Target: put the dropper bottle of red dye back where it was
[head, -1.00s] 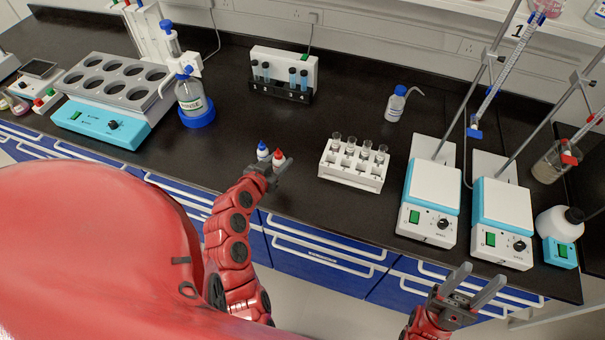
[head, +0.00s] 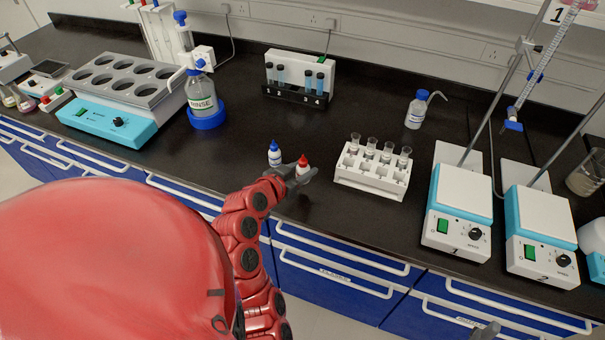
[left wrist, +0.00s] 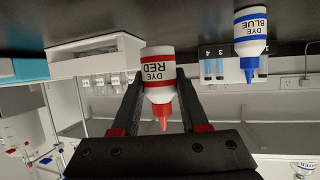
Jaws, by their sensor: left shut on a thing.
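The red dye dropper bottle (head: 303,168), white with a red cap and red label, is held in my left gripper (head: 298,175) above or at the front part of the black counter. In the left wrist view the red dye bottle (left wrist: 158,75) sits between the two fingers, which are shut on it. I cannot tell whether its base touches the counter. The blue dye bottle (head: 275,155) stands just left of it, apart from the gripper; it also shows in the left wrist view (left wrist: 250,40). Only a tip of my right gripper (head: 485,331) shows at the bottom edge.
A white rack of glass vials (head: 372,175) stands right of the held bottle. Behind are a black test tube rack (head: 296,95) and a wash bottle (head: 416,112). A rinse bottle (head: 201,95) stands left, hotplates (head: 463,190) right. The counter's middle is clear.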

